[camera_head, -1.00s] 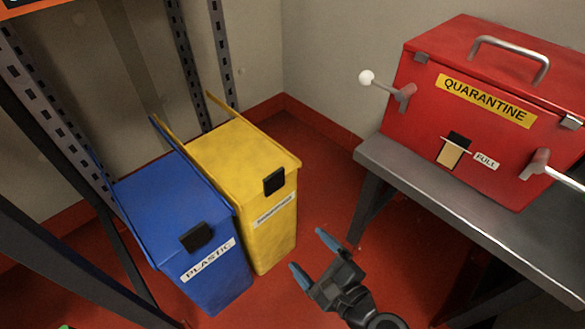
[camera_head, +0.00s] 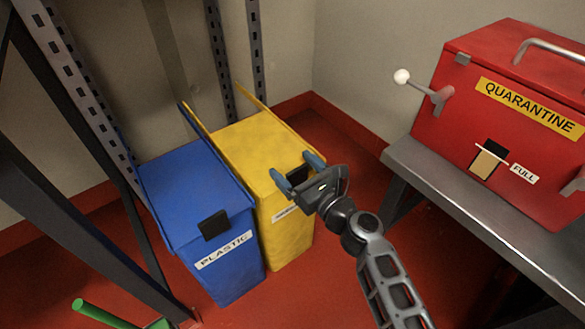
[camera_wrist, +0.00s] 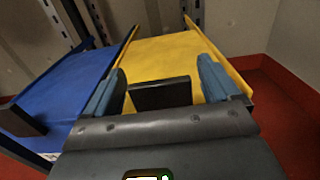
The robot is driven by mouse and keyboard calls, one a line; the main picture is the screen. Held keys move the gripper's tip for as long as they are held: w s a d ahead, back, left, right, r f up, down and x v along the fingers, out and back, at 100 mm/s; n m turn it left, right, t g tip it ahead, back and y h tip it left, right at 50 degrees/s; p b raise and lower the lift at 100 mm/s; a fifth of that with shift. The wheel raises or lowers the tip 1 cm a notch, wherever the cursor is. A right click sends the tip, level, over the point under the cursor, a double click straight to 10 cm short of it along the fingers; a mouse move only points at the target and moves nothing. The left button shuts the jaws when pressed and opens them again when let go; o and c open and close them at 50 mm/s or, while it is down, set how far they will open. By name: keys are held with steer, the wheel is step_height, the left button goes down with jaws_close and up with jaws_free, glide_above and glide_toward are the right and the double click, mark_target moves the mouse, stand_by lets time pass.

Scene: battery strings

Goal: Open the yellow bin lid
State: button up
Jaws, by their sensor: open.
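The yellow bin (camera_head: 287,238) stands on the red floor with its yellow lid (camera_head: 247,143) down. A black handle (camera_head: 298,174) sits at the front edge of the lid. My gripper (camera_head: 298,172) is open at that handle, one blue fingertip on each side of it. In the wrist view the black handle (camera_wrist: 160,94) shows between the two blue fingers (camera_wrist: 160,88), with the yellow lid (camera_wrist: 165,55) beyond. I cannot tell whether the fingers touch the handle. The gripper hides part of the bin's label.
A blue PLASTIC bin (camera_head: 222,272) stands close on the left, its lid (camera_head: 190,190) down. A red QUARANTINE box (camera_head: 470,120) sits on a grey bench (camera_head: 430,182) at right. Dark shelf posts (camera_head: 75,215) rise at left. A green rod (camera_head: 105,315) lies at lower left.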

mark_target(282, 166)
steer(key=shift+w+a, duration=0.35)
steer(key=shift+w, duration=0.1)
steer(key=c, duration=1.4)
steer(key=b+x, duration=0.1)
steer(key=x, duration=0.2)
steer(key=shift+w+f+b, duration=0.1)
steer(key=shift+f+b, duration=0.05)
steer(key=shift+b, duration=0.2)
steer(key=shift+w+a, duration=0.25)
steer(key=shift+w, duration=0.15)
steer(key=o, duration=1.4)
